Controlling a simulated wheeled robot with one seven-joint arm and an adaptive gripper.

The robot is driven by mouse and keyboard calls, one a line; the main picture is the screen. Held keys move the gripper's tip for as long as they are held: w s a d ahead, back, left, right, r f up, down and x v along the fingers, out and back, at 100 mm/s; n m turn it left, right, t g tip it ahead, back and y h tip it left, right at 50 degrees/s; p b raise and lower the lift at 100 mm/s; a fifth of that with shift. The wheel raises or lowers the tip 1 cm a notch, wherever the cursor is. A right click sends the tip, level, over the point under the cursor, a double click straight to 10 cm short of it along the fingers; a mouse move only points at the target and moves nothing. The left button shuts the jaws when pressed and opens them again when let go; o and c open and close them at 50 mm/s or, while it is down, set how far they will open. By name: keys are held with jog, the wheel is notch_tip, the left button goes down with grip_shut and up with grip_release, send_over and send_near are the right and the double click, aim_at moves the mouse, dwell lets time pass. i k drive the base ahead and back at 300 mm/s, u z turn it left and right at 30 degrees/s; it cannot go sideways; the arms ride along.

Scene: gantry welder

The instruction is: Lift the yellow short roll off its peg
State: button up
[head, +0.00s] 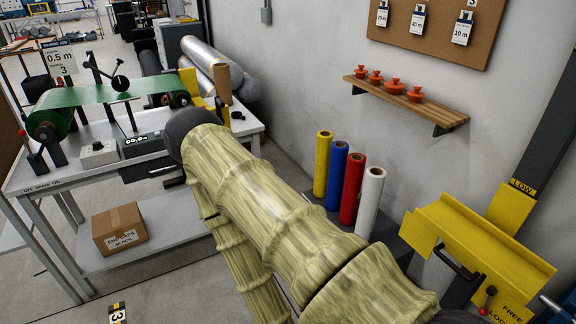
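The yellow short roll (322,164) stands upright at the left end of a row of rolls by the wall. A blue roll (338,172), a red roll (352,188) and a white roll (370,203) stand to its right. No peg is visible; the lower ends of some rolls are hidden behind my sleeved arm. My arm crosses the middle of the picture, in front of and left of the rolls. My gripper is not visible.
A workbench (26,180) with a green belt (105,95) stands at left, a cardboard box (119,229) on its lower shelf. A wooden wall shelf (440,112) holds several orange knobbed items above the rolls. A yellow bracket (470,245) stands at right.

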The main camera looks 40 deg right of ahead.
aim_at(324, 138)
jog(key=u, duration=0.1)
jog(key=i, duration=2.55)
jog(key=z, duration=1.75)
jog(key=i, duration=0.65)
jog(key=z, duration=0.65)
